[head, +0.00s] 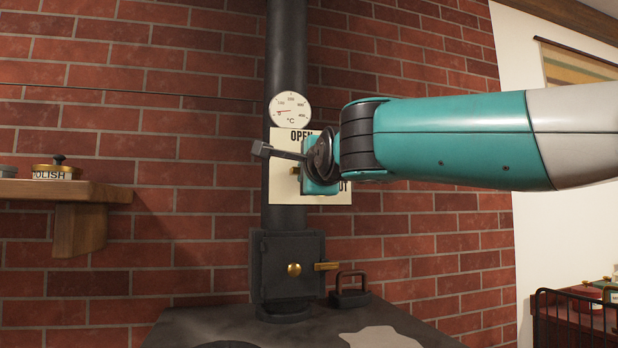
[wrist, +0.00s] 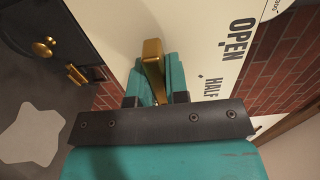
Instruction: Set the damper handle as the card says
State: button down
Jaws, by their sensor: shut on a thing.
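The brass damper handle (wrist: 152,60) stands between the teal fingers of my gripper (wrist: 155,84) in the wrist view, and the gripper is shut on it. In the head view a small brass piece (head: 295,171) shows beside my gripper (head: 308,178), in front of the stovepipe. Behind it is a cream plate (head: 285,192) marked OPEN at the top, with lettering at its lower right partly covered by my arm. In the wrist view the plate (wrist: 215,75) shows OPEN and HALF with tick marks. The handle's exact setting is unclear. I cannot make out a separate instruction card.
A round temperature dial (head: 290,109) sits above the plate on the dark pipe (head: 287,45). Below is a black box (head: 272,285) with brass fittings, and a black iron (head: 350,291) beside it. A wooden shelf (head: 110,193) is at left, a wire basket (head: 570,318) at lower right.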

dwell(0.3)
jog(key=c, duration=1.1)
grip_release()
jog(key=b+v, duration=0.4)
jog(key=v, duration=1.3)
jog(key=shift+s, duration=0.25)
jog(key=shift+a, duration=0.1)
